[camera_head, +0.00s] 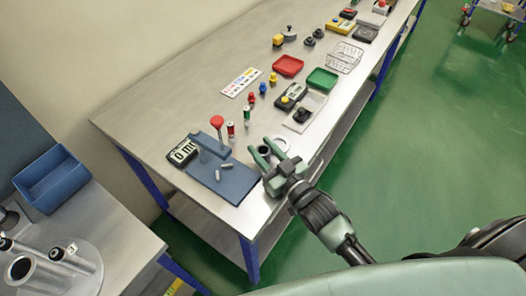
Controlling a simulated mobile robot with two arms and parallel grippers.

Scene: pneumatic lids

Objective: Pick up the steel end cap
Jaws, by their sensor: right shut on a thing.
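My right gripper (266,152) reaches in from the lower right, low over the long workbench, at the right edge of the blue mat. Its green fingers are shut on a small round piece with a dark centre, seemingly the steel end cap (264,150); the fingers hide part of it. I cannot tell whether it touches the bench. A pale ring (282,143) lies just right of the fingers. My left gripper is not in view.
The blue mat (235,187) holds a red-topped stand and small grey cylinders. Red tray (288,65), green tray (322,80) and a wire basket (346,57) stand farther back. A blue bin (52,180) and metal cylinders (20,268) are on the left bench.

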